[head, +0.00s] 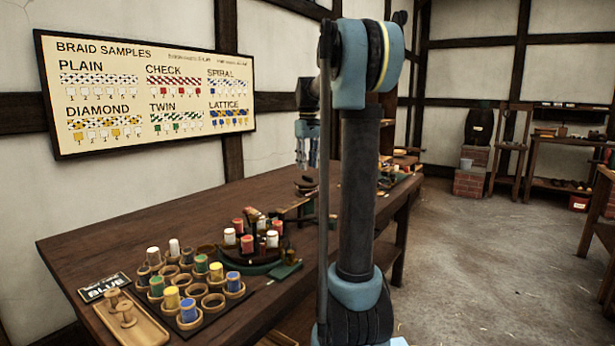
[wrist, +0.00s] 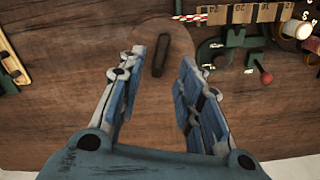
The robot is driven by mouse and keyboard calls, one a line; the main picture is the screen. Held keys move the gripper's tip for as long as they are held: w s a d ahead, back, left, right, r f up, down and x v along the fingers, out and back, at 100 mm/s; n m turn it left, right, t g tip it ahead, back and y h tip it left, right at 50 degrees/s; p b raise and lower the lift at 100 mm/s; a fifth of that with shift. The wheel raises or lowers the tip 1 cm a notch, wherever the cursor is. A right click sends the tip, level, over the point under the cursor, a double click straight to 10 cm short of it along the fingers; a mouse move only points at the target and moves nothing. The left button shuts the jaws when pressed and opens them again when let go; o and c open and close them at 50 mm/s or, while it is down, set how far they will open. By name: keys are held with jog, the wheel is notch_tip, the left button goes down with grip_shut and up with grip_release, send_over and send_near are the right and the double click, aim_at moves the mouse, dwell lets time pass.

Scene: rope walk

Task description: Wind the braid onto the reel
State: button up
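My gripper (wrist: 163,58) is open in the wrist view, with nothing between its blue fingers. In front of the fingertips is a round wooden disc (wrist: 178,38) with a dark bar (wrist: 160,56) on it. I cannot tell for sure whether this disc is the reel. In the head view my gripper (head: 307,150) hangs over the far part of the bench, partly hidden by my arm. A round braiding stand (head: 262,266) with red, white and other bobbins sits on the bench.
The wooden bench (head: 90,243) also holds a rack of coloured bobbins (head: 190,310) and a tray with wooden spools (head: 140,325). In the wrist view a numbered scale (wrist: 240,14), green metalwork (wrist: 208,52) and a red knob (wrist: 267,78) are at upper right. The floor (head: 490,260) to the right is clear.

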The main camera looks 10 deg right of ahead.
aim_at(307, 176)
jog(key=shift+f, duration=2.4)
jog(key=shift+c, duration=0.6)
grip_shut()
